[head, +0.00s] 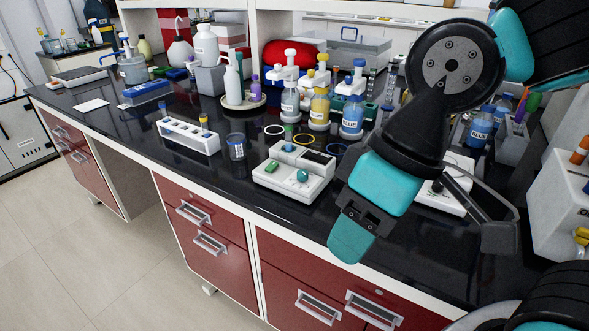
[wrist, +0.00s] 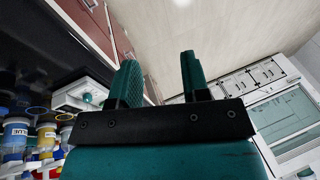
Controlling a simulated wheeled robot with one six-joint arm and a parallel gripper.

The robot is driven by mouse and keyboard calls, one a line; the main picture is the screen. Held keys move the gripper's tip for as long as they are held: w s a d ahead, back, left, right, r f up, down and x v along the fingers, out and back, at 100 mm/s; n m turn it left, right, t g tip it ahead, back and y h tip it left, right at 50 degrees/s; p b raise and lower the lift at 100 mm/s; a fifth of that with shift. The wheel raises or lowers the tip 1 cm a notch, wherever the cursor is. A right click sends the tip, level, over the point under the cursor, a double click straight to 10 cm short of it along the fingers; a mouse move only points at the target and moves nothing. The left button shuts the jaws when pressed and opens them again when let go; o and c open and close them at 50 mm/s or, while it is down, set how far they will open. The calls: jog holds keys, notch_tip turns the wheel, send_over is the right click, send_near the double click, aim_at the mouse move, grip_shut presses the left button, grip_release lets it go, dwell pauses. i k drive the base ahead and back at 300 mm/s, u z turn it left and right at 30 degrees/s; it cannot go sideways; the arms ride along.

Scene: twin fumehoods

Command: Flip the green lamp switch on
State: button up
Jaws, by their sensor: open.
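A white instrument (head: 283,185) stands near the front edge of the black bench in the head view. A small green rocker-like part (head: 271,167) and a round teal knob (head: 302,176) are on its front. I cannot tell for certain which part is the green lamp switch. The instrument also shows at the left of the wrist view (wrist: 68,97), with the teal knob (wrist: 87,98) visible. My gripper (wrist: 159,60) is open and empty, its two teal fingers apart. In the head view my gripper (head: 350,238) hangs right of the instrument, near the bench's front edge, not touching it.
A second white device (head: 448,200) is partly hidden behind my arm. A white tube rack (head: 188,136) and a small glass beaker (head: 236,146) stand left of the instrument. Bottles labelled BLUE (head: 352,118) and yellow (head: 320,110) stand behind it. Red drawers (head: 318,290) with handles lie below the bench edge.

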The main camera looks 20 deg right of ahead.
aim_at(270, 168)
jog(key=k, duration=0.65)
jog(key=u, duration=0.65)
jog(key=i, duration=1.05)
jog(key=z, duration=0.45)
